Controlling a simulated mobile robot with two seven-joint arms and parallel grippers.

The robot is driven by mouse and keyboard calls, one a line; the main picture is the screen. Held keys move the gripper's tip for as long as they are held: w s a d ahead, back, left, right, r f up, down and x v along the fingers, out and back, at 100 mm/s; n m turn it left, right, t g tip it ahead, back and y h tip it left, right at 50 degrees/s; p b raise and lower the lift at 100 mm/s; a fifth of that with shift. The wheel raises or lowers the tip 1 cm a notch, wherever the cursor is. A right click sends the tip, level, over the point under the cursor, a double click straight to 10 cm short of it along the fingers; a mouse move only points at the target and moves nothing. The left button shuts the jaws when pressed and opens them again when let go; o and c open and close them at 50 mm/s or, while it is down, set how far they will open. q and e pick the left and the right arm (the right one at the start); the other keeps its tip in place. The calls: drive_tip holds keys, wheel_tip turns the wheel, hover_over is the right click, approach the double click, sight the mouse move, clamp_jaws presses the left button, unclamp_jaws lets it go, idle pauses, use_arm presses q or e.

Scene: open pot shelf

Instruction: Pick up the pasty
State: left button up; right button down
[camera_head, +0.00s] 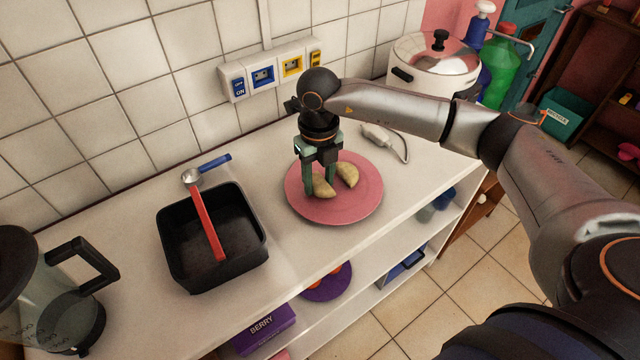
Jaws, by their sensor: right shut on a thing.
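Two pale, half-moon pasties show on a round pink plate (350,210) on the white counter. My right gripper (320,189) points down over the plate, its green fingers shut on the left pasty (323,188). That pasty is partly hidden by the fingers and is at or just above the plate; I cannot tell which. The other pasty (347,174) lies just to the right of the fingers, very near them. My left gripper is not in view.
A black square pan (185,265) with a red-handled utensil (207,222) stands to the left. A glass jug (75,310) is at the lower left. A lidded pot (435,65) and bottles (502,65) stand at the back right. The counter's front edge is close to the plate.

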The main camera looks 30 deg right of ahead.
drive_tip(key=shift+r, duration=0.1)
drive_tip(key=shift+r, duration=0.6)
drive_tip(key=s+r+b, duration=0.2)
drive_tip(key=s+r, duration=0.9)
drive_tip(key=s, duration=0.3)
drive_tip(key=shift+r, duration=0.35)
